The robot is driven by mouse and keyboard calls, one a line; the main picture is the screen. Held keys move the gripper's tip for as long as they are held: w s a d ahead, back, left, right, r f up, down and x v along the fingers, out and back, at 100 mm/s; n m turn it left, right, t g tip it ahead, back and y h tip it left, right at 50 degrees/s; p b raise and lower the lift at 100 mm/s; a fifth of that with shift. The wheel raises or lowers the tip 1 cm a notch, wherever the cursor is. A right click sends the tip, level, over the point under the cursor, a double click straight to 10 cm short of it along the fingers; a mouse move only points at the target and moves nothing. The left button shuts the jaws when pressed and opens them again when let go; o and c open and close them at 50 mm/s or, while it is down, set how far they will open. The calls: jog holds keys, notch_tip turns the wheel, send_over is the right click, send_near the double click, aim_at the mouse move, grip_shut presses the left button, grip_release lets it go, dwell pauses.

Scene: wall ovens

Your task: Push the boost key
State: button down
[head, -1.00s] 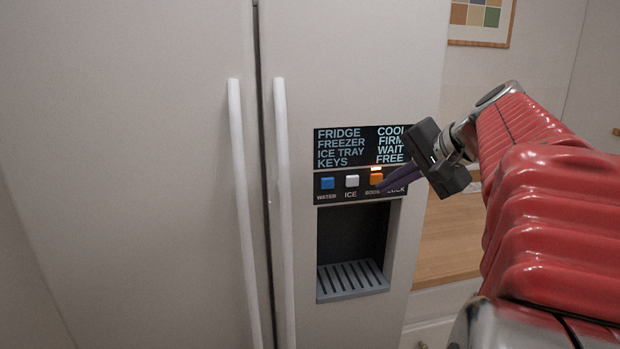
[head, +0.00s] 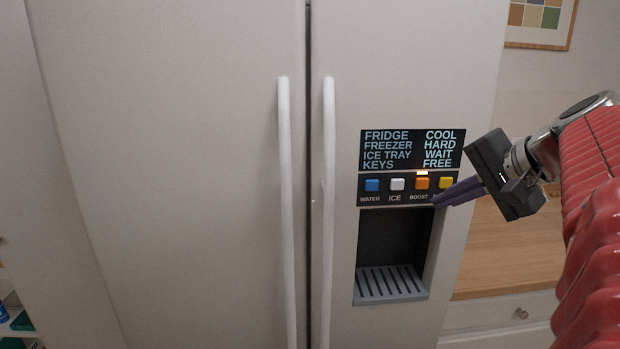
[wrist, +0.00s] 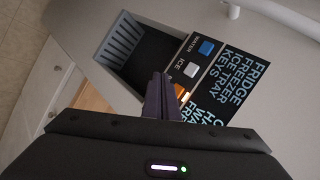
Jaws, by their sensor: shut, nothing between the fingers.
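The orange boost key (head: 422,183) is third in the row of keys on the fridge door panel, with a lit orange light just above it. My gripper (head: 436,201) is shut and empty, its purple fingertips just below and right of the boost key, over the label of the yellow key (head: 446,183). I cannot tell whether the tips touch the panel. The display (head: 412,149) reads FRIDGE COOL, FREEZER HARD, ICE TRAY WAIT, KEYS FREE. In the wrist view the fingers (wrist: 163,78) partly hide the orange key (wrist: 181,91).
The blue water key (head: 372,185) and white ice key (head: 397,184) sit to the left. Below is the dispenser recess with a slatted tray (head: 391,284). Two long door handles (head: 328,200) stand left of the panel. A wooden counter (head: 505,245) is at right.

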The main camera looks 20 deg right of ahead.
jog(key=shift+s+a, duration=0.15)
jog(key=shift+s, duration=0.35)
jog(key=shift+s+a, duration=0.15)
jog(key=shift+s, duration=0.35)
